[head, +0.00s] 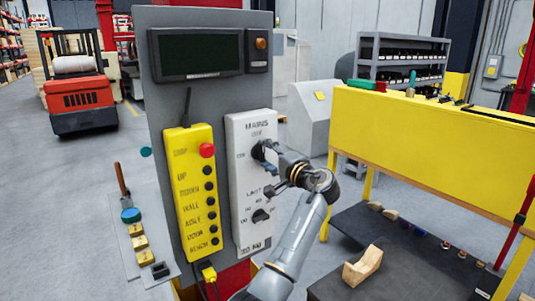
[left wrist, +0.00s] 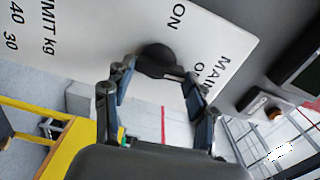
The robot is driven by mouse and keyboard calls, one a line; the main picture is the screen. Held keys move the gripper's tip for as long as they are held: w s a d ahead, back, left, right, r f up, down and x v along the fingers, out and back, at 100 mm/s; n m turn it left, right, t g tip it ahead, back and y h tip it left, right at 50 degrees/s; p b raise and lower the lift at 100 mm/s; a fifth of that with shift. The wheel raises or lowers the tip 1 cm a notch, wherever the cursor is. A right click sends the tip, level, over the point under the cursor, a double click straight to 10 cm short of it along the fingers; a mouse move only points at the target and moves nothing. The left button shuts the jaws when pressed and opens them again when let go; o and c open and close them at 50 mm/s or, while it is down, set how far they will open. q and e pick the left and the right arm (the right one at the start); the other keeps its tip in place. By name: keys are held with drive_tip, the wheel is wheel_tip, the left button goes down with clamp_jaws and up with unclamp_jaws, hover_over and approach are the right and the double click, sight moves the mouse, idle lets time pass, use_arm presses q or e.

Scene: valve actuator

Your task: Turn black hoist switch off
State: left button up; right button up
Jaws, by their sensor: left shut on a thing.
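The black hoist switch (head: 257,151) sits on the upper part of a white panel (head: 240,190), under the words MAINS and OFF, with ON to its left. In the left wrist view the switch (left wrist: 157,60) shows between the fingers, its narrow end pointing roughly toward the OFF lettering. My left gripper (head: 270,167) is at the switch from the lower right and hides part of it. In the left wrist view its two fingers (left wrist: 157,86) stand on either side of the switch, closed on it. My right gripper is in neither view.
Below the switch is a black LIMIT kg knob (head: 261,215). A yellow button pendant (head: 195,190) with a red button hangs left of the panel, under a dark screen (head: 195,53). A yellow workbench (head: 430,135) stands at the right. A red forklift (head: 77,95) is back left.

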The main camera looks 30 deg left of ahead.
use_arm(q)
drive_tip(key=shift+r, duration=0.1)
drive_tip(key=o, duration=1.2)
drive_tip(key=shift+a, duration=0.1)
drive_tip(key=shift+c, duration=0.2)
drive_tip(key=v, duration=1.2)
drive_tip(key=shift+w, duration=0.1)
